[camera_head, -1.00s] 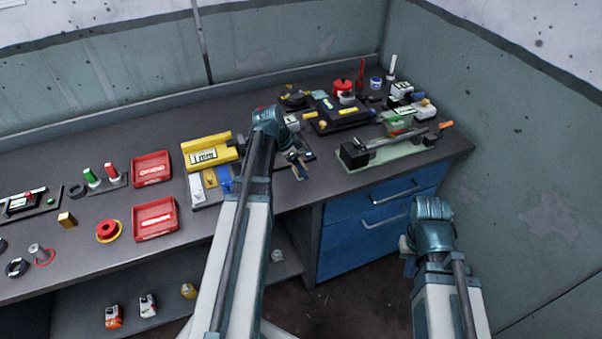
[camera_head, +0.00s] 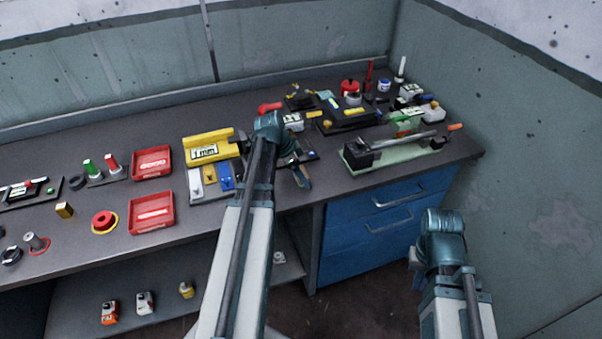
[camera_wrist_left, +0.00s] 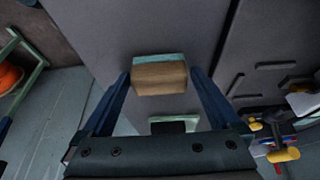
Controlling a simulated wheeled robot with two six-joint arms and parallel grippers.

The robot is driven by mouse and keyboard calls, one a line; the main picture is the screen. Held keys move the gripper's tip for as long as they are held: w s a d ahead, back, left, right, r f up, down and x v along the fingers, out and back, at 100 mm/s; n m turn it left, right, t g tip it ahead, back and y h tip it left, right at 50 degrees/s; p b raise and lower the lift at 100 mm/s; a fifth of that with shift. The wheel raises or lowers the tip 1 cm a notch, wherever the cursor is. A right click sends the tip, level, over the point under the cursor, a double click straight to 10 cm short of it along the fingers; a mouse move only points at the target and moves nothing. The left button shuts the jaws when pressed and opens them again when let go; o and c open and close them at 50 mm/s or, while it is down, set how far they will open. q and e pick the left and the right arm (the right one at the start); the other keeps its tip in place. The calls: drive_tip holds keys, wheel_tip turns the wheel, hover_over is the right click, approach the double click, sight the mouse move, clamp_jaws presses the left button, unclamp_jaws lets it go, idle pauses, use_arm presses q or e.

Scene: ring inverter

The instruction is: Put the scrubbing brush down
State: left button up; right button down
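The scrubbing brush, a wooden block with a teal edge, shows in the left wrist view (camera_wrist_left: 159,78) between the two fingers of my left gripper (camera_wrist_left: 160,76). The fingertips meet its sides and it looks held. In the head view the brush (camera_head: 304,177) is a small brown piece at the end of my left arm, over the bench's front edge. My left arm hides part of that gripper there. My right gripper (camera_head: 414,258) is low at the right, in front of the blue drawers; its fingers are mostly hidden behind the wrist.
The grey bench (camera_head: 240,222) holds a yellow 1 mm block (camera_head: 208,149), red trays (camera_head: 152,212), and a green-based fixture with a rod (camera_head: 395,152). Blue drawers (camera_head: 385,215) stand below. Bare bench shows near the front edge, left of the drawers.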

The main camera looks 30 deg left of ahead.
use_arm(q)
drive_tip(key=shift+r, duration=0.1)
drive_tip(key=shift+s+r+p, duration=0.1)
drive_tip(key=shift+r+p, duration=0.4)
drive_tip(key=shift+p, duration=0.15)
drive_tip(key=p+v, duration=1)
drive_tip(key=v, duration=0.1)
drive_tip(key=shift+a, duration=0.15)
drive_tip(key=s+d+n+g+y, duration=0.1)
drive_tip(key=s+d, duration=0.3)
drive_tip(key=d, duration=0.7)
drive_tip(key=s+d+f+n+g+y, duration=0.1)
drive_tip(key=s+d, duration=0.3)
drive_tip(key=d, duration=0.7)
drive_tip(key=s+d+n+g+y, duration=0.1)
drive_tip(key=s+d, duration=0.4)
drive_tip(key=d, duration=0.6)
drive_tip(key=shift+d+f+n+g+y, duration=0.3)
drive_tip(key=shift+n+y, duration=0.2)
drive_tip(key=shift+n, duration=0.2)
